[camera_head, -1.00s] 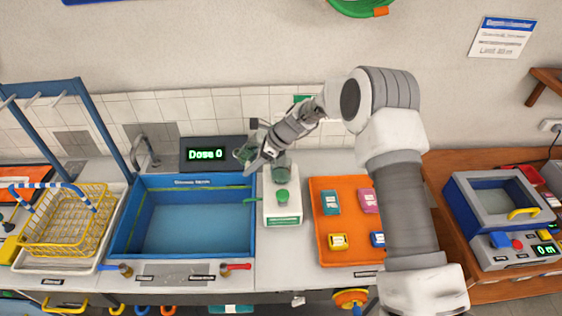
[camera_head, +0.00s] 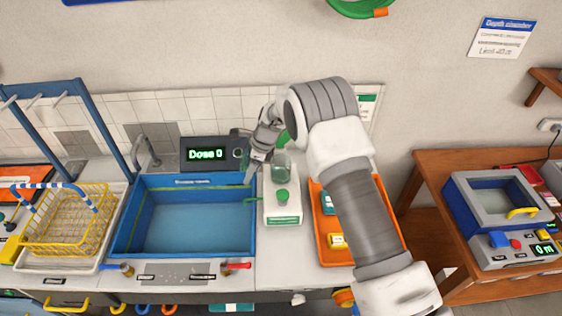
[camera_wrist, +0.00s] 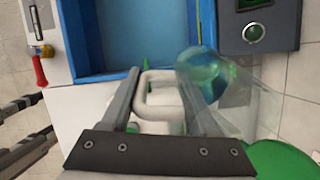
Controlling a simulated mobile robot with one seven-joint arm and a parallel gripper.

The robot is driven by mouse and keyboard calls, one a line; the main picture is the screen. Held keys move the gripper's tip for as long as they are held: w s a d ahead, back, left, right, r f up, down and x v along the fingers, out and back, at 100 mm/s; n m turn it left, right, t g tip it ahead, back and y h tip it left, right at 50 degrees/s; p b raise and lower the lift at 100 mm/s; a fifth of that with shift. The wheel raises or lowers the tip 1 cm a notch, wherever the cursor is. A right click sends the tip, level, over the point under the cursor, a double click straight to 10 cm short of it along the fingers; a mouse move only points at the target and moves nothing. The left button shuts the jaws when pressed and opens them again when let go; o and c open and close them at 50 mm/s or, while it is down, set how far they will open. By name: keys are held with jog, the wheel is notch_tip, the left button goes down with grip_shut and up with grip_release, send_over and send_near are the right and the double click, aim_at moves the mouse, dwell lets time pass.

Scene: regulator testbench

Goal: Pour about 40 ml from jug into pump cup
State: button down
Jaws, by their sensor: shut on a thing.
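My gripper (camera_head: 254,168) is left of the pump unit in the head view. In the wrist view my gripper (camera_wrist: 150,95) is shut on the white handle of a clear jug (camera_wrist: 245,105). The jug looks tilted, with blue-green liquid (camera_wrist: 205,75) at one end. In the head view the jug is mostly hidden by my wrist. A clear, greenish cup (camera_head: 281,167) stands at the back of the white pump unit (camera_head: 283,215), which has a green knob. I cannot tell whether liquid is flowing. The black display (camera_head: 212,154) reads "Dose 0".
A blue basin (camera_head: 250,240) lies left of the pump unit, with a tap (camera_head: 145,150) behind. An orange tray (camera_head: 328,250) is to the right, partly covered by my arm. A yellow wire basket (camera_head: 70,220) is at the far left. The tiled wall is close behind.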

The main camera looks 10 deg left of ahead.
jog(key=shift+a+f+h, duration=0.2)
jog(key=shift+f+h, duration=0.65)
jog(key=shift+h, duration=0.15)
jog(key=shift+f+h+b, duration=0.25)
jog(key=shift+h+b, duration=0.2)
jog(key=shift+h, duration=0.45)
